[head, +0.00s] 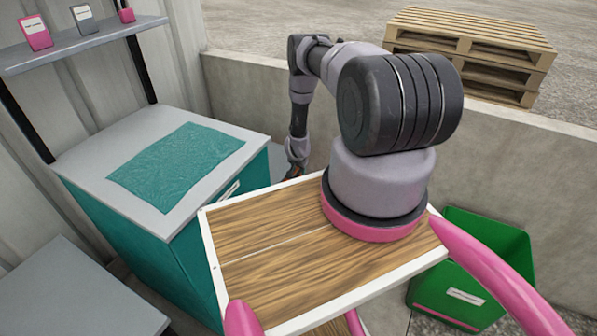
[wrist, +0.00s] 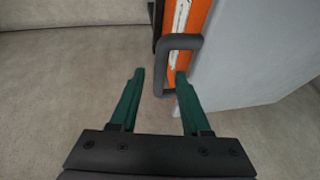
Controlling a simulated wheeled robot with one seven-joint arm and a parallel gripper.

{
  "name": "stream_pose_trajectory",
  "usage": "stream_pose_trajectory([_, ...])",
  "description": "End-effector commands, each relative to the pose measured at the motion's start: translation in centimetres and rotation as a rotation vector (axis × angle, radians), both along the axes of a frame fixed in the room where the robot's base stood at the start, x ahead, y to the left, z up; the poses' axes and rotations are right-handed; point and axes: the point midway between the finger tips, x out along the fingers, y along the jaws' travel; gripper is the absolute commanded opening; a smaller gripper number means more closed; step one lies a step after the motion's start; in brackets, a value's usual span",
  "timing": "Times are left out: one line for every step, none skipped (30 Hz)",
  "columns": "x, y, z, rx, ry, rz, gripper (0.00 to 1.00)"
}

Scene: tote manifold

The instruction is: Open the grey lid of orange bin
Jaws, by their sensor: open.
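In the wrist view, an orange strip of the bin (wrist: 199,22) runs beside a large flat grey panel (wrist: 255,50), which looks like the lid. A dark grey loop handle (wrist: 160,70) stands out at the orange strip. My gripper (wrist: 159,75) has two green fingers, apart and empty. The handle's outer bar appears between the fingertips in the picture, and the right fingertip overlaps the handle's lower end. I cannot tell whether they touch. In the head view, my gripper is mostly hidden behind my own body, and the orange bin cannot be made out.
In the head view, a teal bin with a grey top (head: 85,167) carries a teal sheet (head: 175,165). A green bin (head: 475,290) stands at the right. A concrete wall (head: 500,165) runs behind, with pallets (head: 470,45) beyond. A shelf (head: 85,42) holds small containers.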

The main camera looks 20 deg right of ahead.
Motion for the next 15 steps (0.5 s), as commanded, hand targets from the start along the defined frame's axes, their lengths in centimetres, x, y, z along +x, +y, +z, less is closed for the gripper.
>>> stream_pose_trajectory([0.03, -0.01, -0.09, 0.0, 0.0, 0.0, 0.47])
stream_pose_trajectory([0.04, -0.02, -0.12, 0.0, 0.0, 0.0, 0.47])
stream_pose_trajectory([0.04, -0.02, -0.12, 0.0, 0.0, 0.0, 0.47])
stream_pose_trajectory([0.04, -0.02, -0.12, 0.0, 0.0, 0.0, 0.47])
stream_pose_trajectory([0.04, -0.02, -0.11, 0.0, 0.0, 0.0, 0.47])
stream_pose_trajectory([0.04, -0.01, -0.1, 0.0, 0.0, 0.0, 0.47])
stream_pose_trajectory([0.04, -0.01, -0.1, 0.0, 0.0, 0.0, 0.47])
stream_pose_trajectory([0.04, -0.01, -0.1, 0.0, 0.0, 0.0, 0.43])
stream_pose_trajectory([0.04, -0.01, -0.1, 0.0, 0.0, 0.0, 0.28])
stream_pose_trajectory([0.03, -0.01, -0.09, 0.0, 0.0, 0.0, 0.17])
stream_pose_trajectory([0.03, 0.0, -0.1, 0.0, 0.0, 0.001, 0.05])
stream_pose_trajectory([0.03, 0.0, -0.1, 0.0, 0.0, 0.0, 0.0])
stream_pose_trajectory([0.03, 0.0, -0.1, 0.0, 0.0, 0.0, 0.0])
stream_pose_trajectory([0.03, -0.01, -0.09, 0.0, 0.0, 0.0, 0.0])
stream_pose_trajectory([0.03, 0.0, -0.1, 0.0, 0.0, 0.001, 0.0])
